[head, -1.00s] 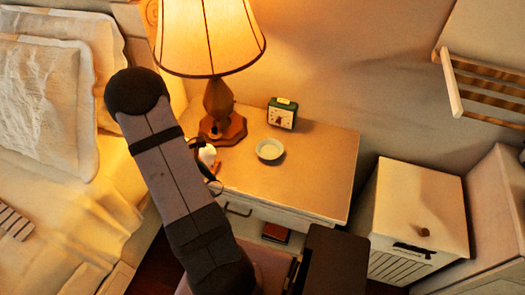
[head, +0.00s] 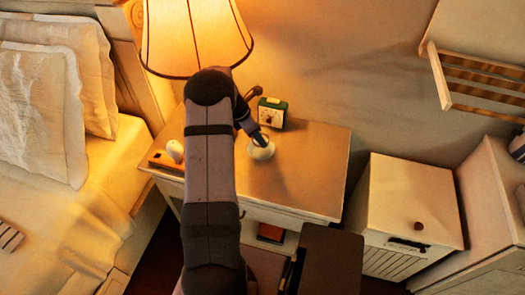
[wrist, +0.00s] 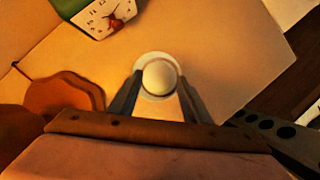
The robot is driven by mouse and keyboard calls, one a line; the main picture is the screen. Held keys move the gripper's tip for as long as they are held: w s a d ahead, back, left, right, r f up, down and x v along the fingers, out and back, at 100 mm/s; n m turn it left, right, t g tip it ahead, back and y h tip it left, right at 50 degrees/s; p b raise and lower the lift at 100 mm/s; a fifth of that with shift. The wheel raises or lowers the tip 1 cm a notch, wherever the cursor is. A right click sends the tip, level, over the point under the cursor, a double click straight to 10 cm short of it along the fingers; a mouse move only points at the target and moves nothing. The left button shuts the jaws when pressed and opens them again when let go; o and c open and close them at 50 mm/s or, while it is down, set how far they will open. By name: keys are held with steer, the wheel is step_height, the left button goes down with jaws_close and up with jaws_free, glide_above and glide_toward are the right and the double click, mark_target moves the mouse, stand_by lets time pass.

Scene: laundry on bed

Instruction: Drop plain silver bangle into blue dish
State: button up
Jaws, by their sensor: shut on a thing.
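The blue dish (head: 262,153) looks pale, almost white, and stands on the nightstand in front of the clock. In the wrist view its rim (wrist: 157,57) shows around and behind the fingertips. My gripper (head: 262,140) is right over the dish, pointing down. In the wrist view my gripper (wrist: 160,80) is shut on a pale round thing (wrist: 160,77) between its two dark fingers. I cannot make out a bangle's ring shape in it, nor whether it touches the dish. No other bangle is visible.
A green clock (head: 272,112) stands close behind the dish. A lit lamp (head: 197,35) is at the back left. A white rounded object (head: 175,150) sits on an orange-brown base at the left edge. The nightstand top (head: 315,165) is clear to the right.

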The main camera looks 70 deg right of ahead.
steer(key=shift+d+r, duration=0.75)
steer(key=shift+d, duration=0.35)
steer(key=shift+f, duration=0.15)
steer(key=b, duration=0.6)
glide_above(259, 150)
step_height(259, 150, down, 6)
steer(key=shift+r, duration=0.15)
steer(key=o, duration=1.1)
steer(key=v, duration=0.7)
steer(key=shift+r+b, duration=0.15)
steer(key=shift+b, duration=0.3)
